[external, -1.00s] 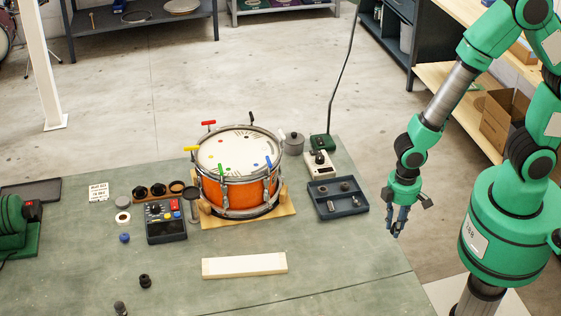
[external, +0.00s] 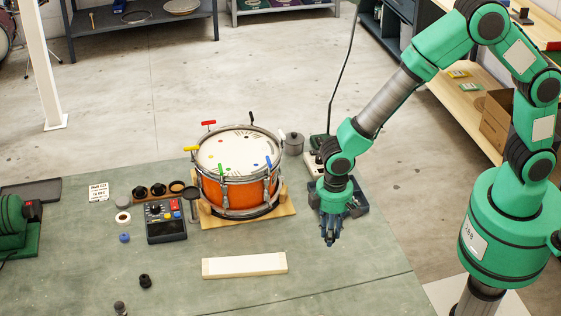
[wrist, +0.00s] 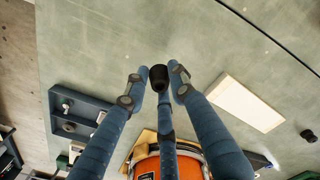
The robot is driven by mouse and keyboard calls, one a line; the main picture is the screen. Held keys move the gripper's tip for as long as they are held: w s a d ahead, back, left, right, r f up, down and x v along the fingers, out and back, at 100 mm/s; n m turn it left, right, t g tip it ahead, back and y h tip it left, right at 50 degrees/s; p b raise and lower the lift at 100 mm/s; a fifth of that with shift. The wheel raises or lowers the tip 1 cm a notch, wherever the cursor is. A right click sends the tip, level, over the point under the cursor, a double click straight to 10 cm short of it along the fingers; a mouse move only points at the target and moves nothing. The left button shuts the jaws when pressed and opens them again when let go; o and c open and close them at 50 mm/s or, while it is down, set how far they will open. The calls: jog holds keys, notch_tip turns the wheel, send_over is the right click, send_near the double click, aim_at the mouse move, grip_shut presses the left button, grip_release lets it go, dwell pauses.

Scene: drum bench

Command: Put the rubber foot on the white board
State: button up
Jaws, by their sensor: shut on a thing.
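My gripper (external: 329,238) is above the table's right part, with the fingers pointing down. In the wrist view its fingers (wrist: 157,88) are closed around a small black cylinder (wrist: 158,73), which looks like the rubber foot. The fingers hide part of it, and in the external view I cannot make it out. The white board (external: 245,265) is a long pale block lying flat on the table, left of and nearer the camera than my gripper. It also shows in the wrist view (wrist: 245,103), right of the held piece. Its top is bare.
A drum (external: 236,185) on a wooden stand is behind the board. A dark parts tray (external: 361,201) is behind my gripper. A control box (external: 165,222) is left of the drum. A loose black piece (external: 145,281) lies left of the board. The table around the board is clear.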

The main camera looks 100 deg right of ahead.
jog(key=shift+w, duration=0.3)
jog(key=b, duration=0.2)
send_over(274, 258)
jog(key=shift+w+f, duration=0.1)
jog(key=shift+f, duration=0.6)
jog(key=shift+f, duration=0.15)
jog(key=shift+f, duration=1.65)
jog(key=o, duration=0.8)
jog(key=shift+f, duration=0.1)
